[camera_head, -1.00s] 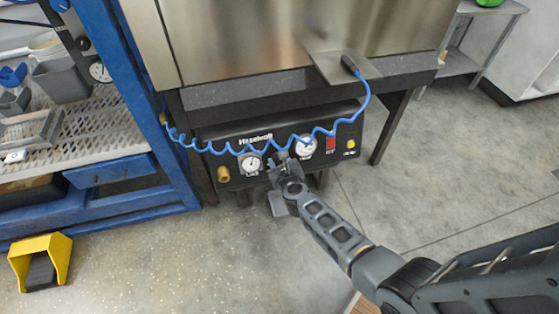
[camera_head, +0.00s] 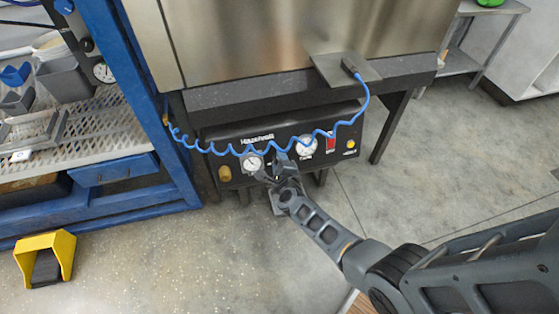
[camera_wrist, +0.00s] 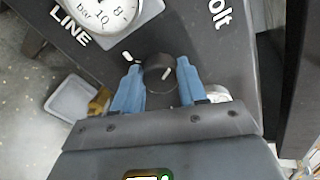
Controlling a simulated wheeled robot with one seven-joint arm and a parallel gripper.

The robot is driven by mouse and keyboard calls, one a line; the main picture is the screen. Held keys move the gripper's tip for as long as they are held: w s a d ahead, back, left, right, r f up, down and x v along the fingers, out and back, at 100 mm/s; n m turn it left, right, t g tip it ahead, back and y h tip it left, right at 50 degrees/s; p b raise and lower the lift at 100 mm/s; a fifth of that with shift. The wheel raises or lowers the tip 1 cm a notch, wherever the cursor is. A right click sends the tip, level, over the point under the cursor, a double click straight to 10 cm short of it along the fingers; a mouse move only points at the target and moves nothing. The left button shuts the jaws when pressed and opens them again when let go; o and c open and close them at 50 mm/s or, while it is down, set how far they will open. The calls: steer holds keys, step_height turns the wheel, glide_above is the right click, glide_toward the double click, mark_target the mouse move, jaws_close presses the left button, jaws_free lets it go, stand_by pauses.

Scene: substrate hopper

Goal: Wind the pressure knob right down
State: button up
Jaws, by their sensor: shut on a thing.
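The pressure knob (camera_wrist: 161,74) is a round black knob with a white pointer line, on the black front panel of the Hazelvolt unit. A white mark sits on the panel just beside it in the wrist view. My gripper (camera_wrist: 157,88) has its two blue fingers on either side of the knob, shut on it. In the head view my gripper (camera_head: 281,166) reaches the panel (camera_head: 215,140) between the two gauges and hides the knob. The pointer line aims up and to the right in the wrist view.
A white gauge (camera_wrist: 98,14) marked LINE and bar is close by the knob; a second gauge (camera_head: 306,146) is also on the panel. A coiled blue hose (camera_head: 225,149) hangs across the panel. A blue rack (camera_head: 140,110) stands left; a yellow pedal guard (camera_head: 64,247) is on the floor.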

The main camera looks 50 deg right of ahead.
steer(key=shift+s+f+n+t+p, duration=0.1)
steer(key=shift+n+t+p, duration=0.15)
steer(key=shift+n, duration=3.3)
steer(key=shift+s+f+n+t+p, duration=0.1)
steer(key=shift+f+n+t, duration=0.1)
steer(key=shift+n, duration=3.4)
steer(key=shift+s+f+n+t+p, duration=0.1)
steer(key=shift+n+t+p, duration=0.15)
steer(key=shift+n, duration=3.3)
steer(key=o, duration=1.1)
steer(key=shift+w+d, duration=0.1)
steer(key=shift+c, duration=0.2)
steer(key=shift+r, duration=0.1)
